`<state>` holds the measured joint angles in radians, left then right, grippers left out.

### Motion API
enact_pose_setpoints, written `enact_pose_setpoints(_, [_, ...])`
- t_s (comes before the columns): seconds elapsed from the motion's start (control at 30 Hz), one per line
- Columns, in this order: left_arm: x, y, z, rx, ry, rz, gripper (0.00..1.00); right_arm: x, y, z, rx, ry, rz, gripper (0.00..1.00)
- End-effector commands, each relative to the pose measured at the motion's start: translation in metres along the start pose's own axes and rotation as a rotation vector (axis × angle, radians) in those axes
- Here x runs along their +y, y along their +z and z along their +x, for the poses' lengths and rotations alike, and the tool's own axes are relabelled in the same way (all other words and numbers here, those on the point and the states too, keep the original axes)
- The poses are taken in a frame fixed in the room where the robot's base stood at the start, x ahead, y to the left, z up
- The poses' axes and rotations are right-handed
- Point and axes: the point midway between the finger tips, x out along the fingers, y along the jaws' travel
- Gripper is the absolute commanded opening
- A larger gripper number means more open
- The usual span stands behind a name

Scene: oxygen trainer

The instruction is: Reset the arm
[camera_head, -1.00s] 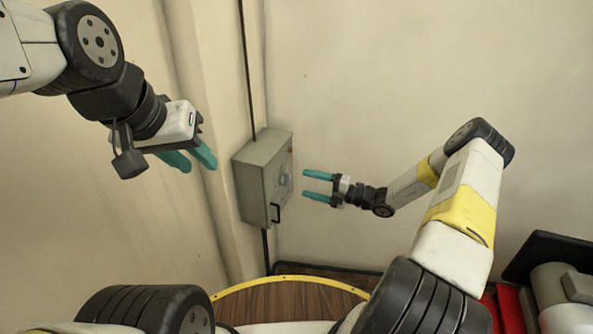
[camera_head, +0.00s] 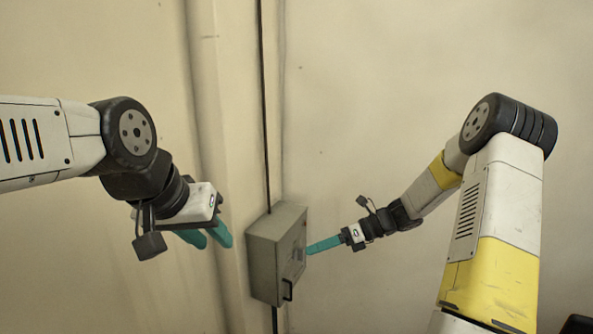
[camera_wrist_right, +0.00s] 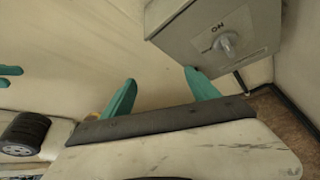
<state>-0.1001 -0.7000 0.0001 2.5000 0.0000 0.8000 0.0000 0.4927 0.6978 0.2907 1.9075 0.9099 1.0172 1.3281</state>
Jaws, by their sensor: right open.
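A grey metal box (camera_head: 272,262) is fixed on the wall near the corner, with a black handle low on its front. In the right wrist view the box (camera_wrist_right: 190,22) shows a rotary knob (camera_wrist_right: 228,44) beside the letters "ON". My right gripper (camera_head: 310,249) is at the box's right side, its teal fingers overlapping in the head view. In the right wrist view the right gripper (camera_wrist_right: 158,80) is open and empty, one fingertip near the box's lower edge; contact cannot be told. My left gripper (camera_head: 208,240) is left of the box, its fingers apart and empty.
A thin dark conduit (camera_head: 264,110) runs up the wall above the box. A wide wall pipe or column (camera_head: 208,100) stands left of it. The wall (camera_head: 380,90) to the right is bare. Brown floor (camera_wrist_right: 285,125) shows at the right of the wrist view.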

Motion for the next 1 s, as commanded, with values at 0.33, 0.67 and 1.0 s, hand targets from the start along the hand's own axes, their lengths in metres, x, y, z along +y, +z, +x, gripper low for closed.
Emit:
enact_pose_setpoints(0.33, [0.0, 0.0, 0.0, 0.0, 0.0, 0.0, 0.33, 0.115, 0.012, -0.052, 0.442, -0.074, -0.883, 0.69])
enact_pose_setpoints(0.67, [0.0, 0.0, 0.0, 0.0, 0.0, 0.0, 0.33, 0.206, 0.002, -0.113, 0.845, -0.057, -1.666, 0.69])
enact_pose_setpoints(1.0, [0.0, 0.0, 0.0, 0.0, 0.0, 0.0, 0.33, 0.264, -0.02, -0.16, 1.206, 0.007, -2.264, 0.69])
